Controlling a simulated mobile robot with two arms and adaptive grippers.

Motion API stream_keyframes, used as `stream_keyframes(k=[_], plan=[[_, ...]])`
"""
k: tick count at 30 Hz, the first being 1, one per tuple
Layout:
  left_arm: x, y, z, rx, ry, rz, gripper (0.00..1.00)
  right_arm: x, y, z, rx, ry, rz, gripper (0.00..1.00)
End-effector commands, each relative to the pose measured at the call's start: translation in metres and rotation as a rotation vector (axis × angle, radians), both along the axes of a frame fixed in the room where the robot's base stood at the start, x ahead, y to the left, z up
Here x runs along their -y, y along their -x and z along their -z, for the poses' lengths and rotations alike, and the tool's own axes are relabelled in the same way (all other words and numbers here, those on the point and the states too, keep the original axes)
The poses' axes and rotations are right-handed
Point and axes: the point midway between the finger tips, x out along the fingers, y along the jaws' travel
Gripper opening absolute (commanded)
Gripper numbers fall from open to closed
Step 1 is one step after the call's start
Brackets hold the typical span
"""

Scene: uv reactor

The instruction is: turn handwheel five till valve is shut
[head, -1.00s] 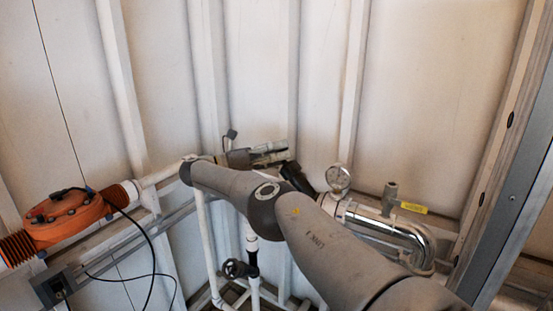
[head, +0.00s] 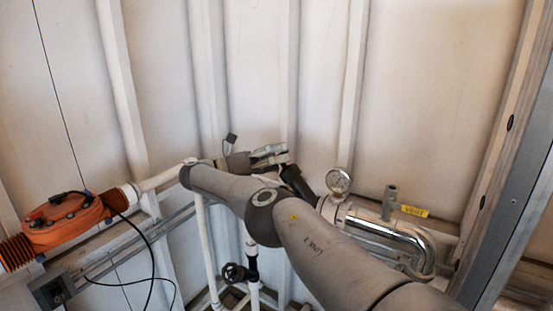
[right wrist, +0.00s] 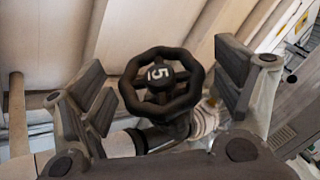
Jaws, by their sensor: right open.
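Handwheel five (right wrist: 137,68) is a black, round, lobed wheel with a white "5" on its hub, in the middle of the right wrist view. My right gripper (right wrist: 165,88) is open, with one dark finger pad to the left of the wheel and the other to its right. Gaps show between the pads and the rim, so it is not gripped. In the head view my right gripper (head: 268,154) is by the back wall, beyond my arm. I cannot make out handwheel five there. My left gripper is not in view.
Another black handwheel (head: 235,272) is on a white pipe below my arm, its number unreadable. A pressure gauge (head: 338,181) and a chrome bent pipe (head: 400,237) are right of my gripper. An orange housing (head: 66,221) with black cables is at the left.

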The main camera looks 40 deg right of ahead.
Motion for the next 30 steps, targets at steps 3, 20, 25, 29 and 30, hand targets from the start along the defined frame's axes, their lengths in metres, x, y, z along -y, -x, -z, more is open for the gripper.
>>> stream_keyframes(k=[3,20,25,29,30], plan=[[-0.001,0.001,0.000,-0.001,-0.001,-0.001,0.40,0.000,0.000,-0.001,0.001,0.000,0.000,0.86],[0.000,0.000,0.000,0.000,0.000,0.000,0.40,0.000,0.000,-0.061,0.008,0.007,0.000,0.86],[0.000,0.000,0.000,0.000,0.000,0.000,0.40,-0.001,0.000,-0.087,0.003,0.003,0.000,0.86],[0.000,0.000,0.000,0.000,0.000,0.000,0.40,0.000,0.000,-0.098,0.002,0.002,-0.001,0.86],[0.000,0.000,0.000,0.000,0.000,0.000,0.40,0.000,0.000,-0.099,0.001,0.002,0.000,0.86]])
